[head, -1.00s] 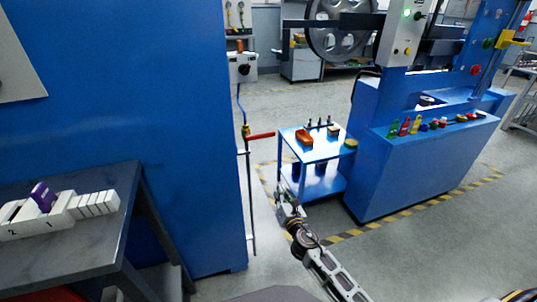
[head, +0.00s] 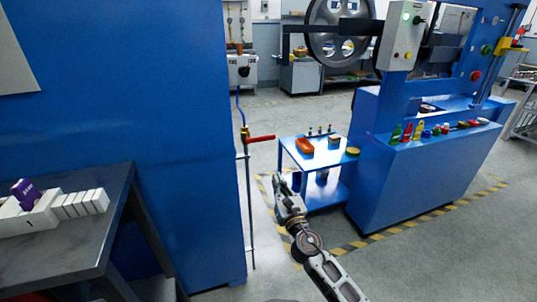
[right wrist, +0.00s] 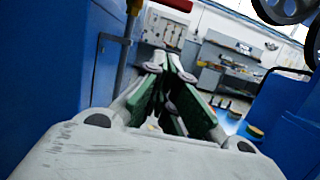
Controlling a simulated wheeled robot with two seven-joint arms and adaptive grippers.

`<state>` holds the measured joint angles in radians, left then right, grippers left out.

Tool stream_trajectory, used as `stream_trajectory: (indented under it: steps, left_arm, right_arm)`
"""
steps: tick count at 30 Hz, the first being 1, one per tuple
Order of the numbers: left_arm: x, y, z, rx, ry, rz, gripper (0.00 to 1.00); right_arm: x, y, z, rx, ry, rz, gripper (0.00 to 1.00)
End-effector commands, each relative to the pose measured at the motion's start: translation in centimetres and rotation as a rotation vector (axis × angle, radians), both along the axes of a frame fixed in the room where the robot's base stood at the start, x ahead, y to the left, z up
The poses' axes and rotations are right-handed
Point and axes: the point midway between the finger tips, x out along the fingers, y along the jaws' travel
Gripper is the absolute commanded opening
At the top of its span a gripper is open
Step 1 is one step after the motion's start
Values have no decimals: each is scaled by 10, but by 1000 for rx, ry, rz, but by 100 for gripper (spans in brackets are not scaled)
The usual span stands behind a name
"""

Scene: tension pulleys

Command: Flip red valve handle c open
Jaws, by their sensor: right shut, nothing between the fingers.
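The red valve handle (head: 261,138) sticks out sideways to the right from a brass valve body (head: 245,133) on a thin vertical pipe beside the blue cabinet. My right gripper (head: 277,181) is below the handle and slightly right of it in the head view, apart from it. Its fingers are shut and empty. In the right wrist view the closed green-padded fingers (right wrist: 170,75) point ahead. The red handle (right wrist: 174,5) shows at the top edge there, above the fingertips and cut off by the frame. My left gripper is not in view.
The large blue cabinet (head: 130,110) stands left of the pipe. A blue cart (head: 325,155) with small items and a blue machine (head: 415,185) stand to the right. A dark table (head: 85,235) with white boxes is at lower left. Grey floor is clear between pipe and cart.

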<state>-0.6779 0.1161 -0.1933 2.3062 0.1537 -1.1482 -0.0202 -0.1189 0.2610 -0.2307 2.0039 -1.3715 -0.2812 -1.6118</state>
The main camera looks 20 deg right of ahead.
Motion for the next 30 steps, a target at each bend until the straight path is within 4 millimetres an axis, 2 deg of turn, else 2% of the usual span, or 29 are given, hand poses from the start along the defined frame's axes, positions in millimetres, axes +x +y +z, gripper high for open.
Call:
stream_trajectory:
  steps: [14,30]
  left_arm:
    - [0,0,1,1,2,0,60]
    - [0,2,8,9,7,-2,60]
  right_arm:
    - [6,0,1,2,1,0,0]
    - [44,2,11,1,0,0,0]
